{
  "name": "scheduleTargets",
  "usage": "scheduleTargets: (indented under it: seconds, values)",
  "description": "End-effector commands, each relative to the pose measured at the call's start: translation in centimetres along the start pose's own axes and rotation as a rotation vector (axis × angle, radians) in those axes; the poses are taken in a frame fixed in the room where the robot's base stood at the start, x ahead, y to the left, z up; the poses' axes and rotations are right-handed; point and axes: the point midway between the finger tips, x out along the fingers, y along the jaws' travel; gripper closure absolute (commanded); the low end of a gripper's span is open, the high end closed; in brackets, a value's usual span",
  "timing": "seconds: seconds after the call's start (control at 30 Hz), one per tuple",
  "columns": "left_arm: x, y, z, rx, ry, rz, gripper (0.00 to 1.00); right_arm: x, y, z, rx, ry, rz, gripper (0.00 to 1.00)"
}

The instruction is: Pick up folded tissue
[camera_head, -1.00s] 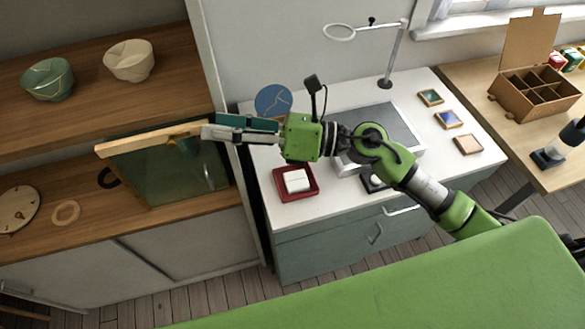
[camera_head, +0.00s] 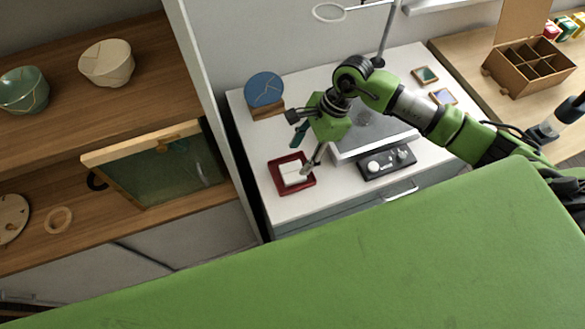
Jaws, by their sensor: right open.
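The folded tissue (camera_head: 292,172) is a small white square block lying in a shallow dark red tray (camera_head: 300,189) on the white counter. My right gripper (camera_head: 304,153) comes in from the right and points down beside and above the tray. Its fingers are apart, one teal and one grey, with nothing between them. The grey finger's tip shows close to the tissue's right edge; I cannot tell whether it touches. My left gripper is not in view.
A grey-topped unit (camera_head: 372,134) and a dark box with knobs (camera_head: 386,162) stand right of the tray. A blue disc (camera_head: 264,90) on a wooden stand is behind it. A wood-framed glass panel (camera_head: 160,172) stands on the left shelf.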

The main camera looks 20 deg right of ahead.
Motion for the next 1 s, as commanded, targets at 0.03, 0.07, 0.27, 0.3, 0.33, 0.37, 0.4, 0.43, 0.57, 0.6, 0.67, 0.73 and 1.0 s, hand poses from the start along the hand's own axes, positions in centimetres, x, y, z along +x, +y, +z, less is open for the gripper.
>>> scheduleTargets:
  seconds: [0.03, 0.07, 0.27, 0.3, 0.33, 0.37, 0.4, 0.43, 0.57, 0.6, 0.67, 0.73, 1.0]
  values:
    - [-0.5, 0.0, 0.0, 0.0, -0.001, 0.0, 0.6, 0.7, 0.0, 0.1, 0.002, -0.001, 0.003, 0.5]
    - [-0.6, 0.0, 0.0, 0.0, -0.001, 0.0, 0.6, 1.1, 0.0, 0.2, 0.002, -0.003, 0.002, 0.5]
    - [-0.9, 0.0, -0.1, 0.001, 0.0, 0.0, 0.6, 2.6, 0.0, 0.1, 0.001, -0.002, 0.001, 0.5]
    - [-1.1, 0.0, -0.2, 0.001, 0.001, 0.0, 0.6, 2.8, 0.0, 0.2, 0.001, -0.003, 0.001, 0.5]
    - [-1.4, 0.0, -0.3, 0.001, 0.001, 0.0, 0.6, 3.0, 0.0, 0.3, 0.001, -0.003, 0.001, 0.5]
    - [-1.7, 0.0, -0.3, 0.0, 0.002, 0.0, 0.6, 3.3, 0.0, 0.4, 0.001, -0.003, 0.002, 0.5]
    - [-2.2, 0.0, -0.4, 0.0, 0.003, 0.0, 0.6, 3.8, 0.1, 0.5, 0.002, -0.004, 0.004, 0.5]
    - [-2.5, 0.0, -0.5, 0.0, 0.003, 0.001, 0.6, 4.2, 0.1, 0.6, 0.003, -0.003, 0.004, 0.5]
    - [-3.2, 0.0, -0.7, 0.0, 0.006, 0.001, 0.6, 6.1, -0.1, 0.6, 0.003, -0.003, 0.002, 0.5]
    - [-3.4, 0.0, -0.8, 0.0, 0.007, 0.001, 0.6, 6.6, -0.1, 0.6, 0.002, -0.004, 0.002, 0.5]
    - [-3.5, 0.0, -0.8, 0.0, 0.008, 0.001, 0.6, 7.2, -0.1, 0.5, 0.002, -0.003, 0.001, 0.5]
    - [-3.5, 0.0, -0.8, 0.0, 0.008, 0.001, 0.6, 7.5, -0.1, 0.5, 0.001, -0.002, 0.0, 0.5]
    - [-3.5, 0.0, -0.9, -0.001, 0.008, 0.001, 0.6, 7.7, -0.2, 0.4, 0.0, -0.002, -0.001, 0.5]
